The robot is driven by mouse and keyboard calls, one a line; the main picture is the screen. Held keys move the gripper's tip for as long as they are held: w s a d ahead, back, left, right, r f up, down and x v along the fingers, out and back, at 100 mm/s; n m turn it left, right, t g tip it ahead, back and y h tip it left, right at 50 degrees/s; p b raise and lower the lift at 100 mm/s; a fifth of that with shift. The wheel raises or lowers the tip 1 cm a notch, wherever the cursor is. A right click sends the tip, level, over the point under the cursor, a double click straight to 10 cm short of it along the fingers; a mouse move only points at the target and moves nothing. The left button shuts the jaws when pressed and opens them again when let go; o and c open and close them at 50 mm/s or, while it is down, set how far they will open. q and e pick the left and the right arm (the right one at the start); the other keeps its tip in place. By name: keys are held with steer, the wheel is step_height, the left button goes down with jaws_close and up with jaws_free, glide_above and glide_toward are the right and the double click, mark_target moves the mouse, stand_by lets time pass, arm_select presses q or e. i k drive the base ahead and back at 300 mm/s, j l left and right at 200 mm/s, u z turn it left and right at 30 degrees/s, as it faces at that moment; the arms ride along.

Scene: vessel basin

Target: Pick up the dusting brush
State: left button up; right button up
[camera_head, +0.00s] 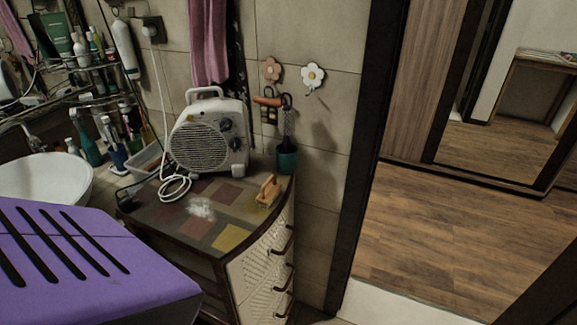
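The dusting brush (268,190) looks like a small tan wooden brush with a raised handle. It rests on the right side of the cabinet top (190,236), near the curved edge. A patch of white powder (201,208) lies to its left. Neither of my grippers is in view, and nothing is touching the brush.
A white fan heater (207,140) with a coiled cord (174,188) stands behind the brush. A teal cup (286,158) stands behind it at the wall. A sink (45,178) and a purple slotted surface (90,265) are at left. The wooden floor (450,215) at right is clear.

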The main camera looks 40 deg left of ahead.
mark_target(269, 190)
steer(key=i+u, duration=0.15)
steer(key=u, duration=0.25)
steer(key=i+l+u, duration=0.1)
steer(key=u, duration=0.25)
steer(key=i+l+u, duration=0.15)
steer(key=u, duration=0.25)
